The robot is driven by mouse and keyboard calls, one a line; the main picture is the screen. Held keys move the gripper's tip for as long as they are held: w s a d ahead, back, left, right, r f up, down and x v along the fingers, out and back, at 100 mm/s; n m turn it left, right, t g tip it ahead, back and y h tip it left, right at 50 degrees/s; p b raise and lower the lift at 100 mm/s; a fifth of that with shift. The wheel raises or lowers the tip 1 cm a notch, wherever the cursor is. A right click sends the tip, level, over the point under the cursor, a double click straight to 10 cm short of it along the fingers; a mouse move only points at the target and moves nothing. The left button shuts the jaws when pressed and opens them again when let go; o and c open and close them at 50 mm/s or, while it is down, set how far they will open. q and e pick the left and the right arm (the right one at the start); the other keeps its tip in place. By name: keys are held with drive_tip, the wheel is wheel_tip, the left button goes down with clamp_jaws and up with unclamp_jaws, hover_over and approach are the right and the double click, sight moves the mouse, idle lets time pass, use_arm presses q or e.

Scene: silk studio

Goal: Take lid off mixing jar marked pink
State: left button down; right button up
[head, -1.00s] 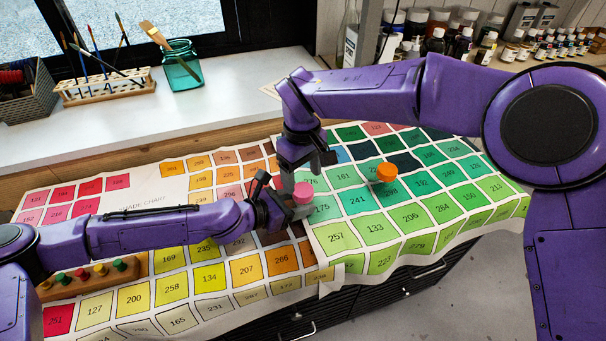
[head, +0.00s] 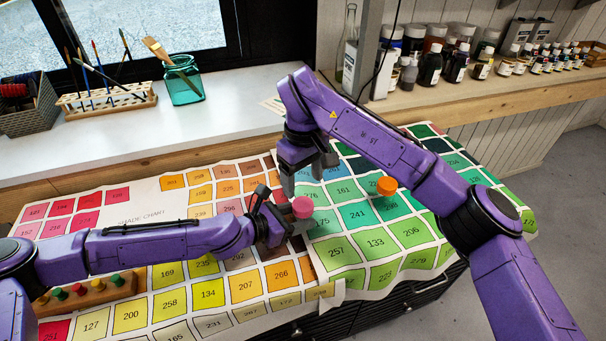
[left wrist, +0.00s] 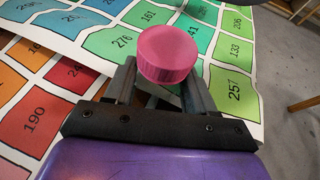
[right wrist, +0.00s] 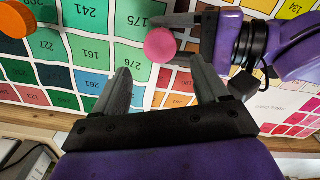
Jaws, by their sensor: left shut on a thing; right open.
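The pink lid (head: 302,207) sits on top of the mixing jar at the middle of the shade chart; the jar's body is mostly hidden. The pink lid also shows in the left wrist view (left wrist: 168,54) and the right wrist view (right wrist: 160,45). My left gripper (head: 291,226) is shut on the jar from the left, its fingers below the lid. My right gripper (head: 307,174) is open and empty, just behind and above the pink lid. In the right wrist view its fingertips (right wrist: 159,70) stand apart from the lid.
An orange-lidded jar (head: 387,186) stands to the right on the green swatches. A wooden rack with coloured pegs (head: 88,290) lies front left. A teal glass jar with brushes (head: 184,86) and a brush rack (head: 107,99) stand on the back sill. Bottles line the back right shelf.

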sight(303, 204)
wheel_tip(303, 204, down, 8)
drive_tip(key=shift+r, duration=0.25)
drive_tip(key=c, duration=1.1)
drive_tip(key=o, duration=1.1)
drive_tip(key=shift+o, duration=0.2)
drive_tip(key=shift+r, duration=2.3)
use_arm(q)
drive_tip(key=shift+c, duration=1.5)
unclamp_jaws()
drive_tip(key=shift+a, duration=0.1)
